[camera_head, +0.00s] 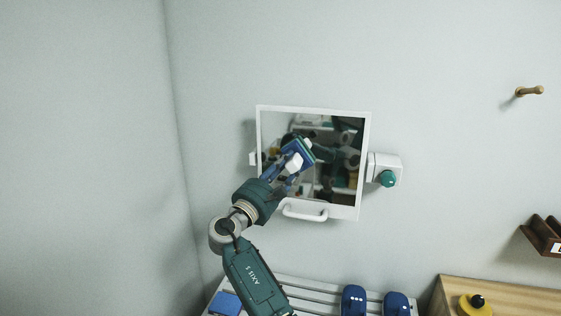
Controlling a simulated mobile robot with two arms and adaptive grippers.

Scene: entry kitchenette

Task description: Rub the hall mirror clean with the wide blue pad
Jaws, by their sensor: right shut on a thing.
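The hall mirror (341,128) hangs on the pale wall in a white frame, in the middle of the head view. My right gripper (291,167) comes up from below and is shut on the blue pad (303,152), gripping its pale handle. The pad is tilted in front of the left-centre part of the glass. I cannot tell whether it touches the glass, because its reflection merges with it. The glass reflects dark and pale shapes, so any dirt is hard to make out. My left gripper is not in view.
A white box with a teal knob (388,178) sits right of the mirror, and a white handle (304,213) below it. A rack below holds a blue block (225,303) and two blue shoe-like things (353,300). A wooden peg (530,91) juts out at right.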

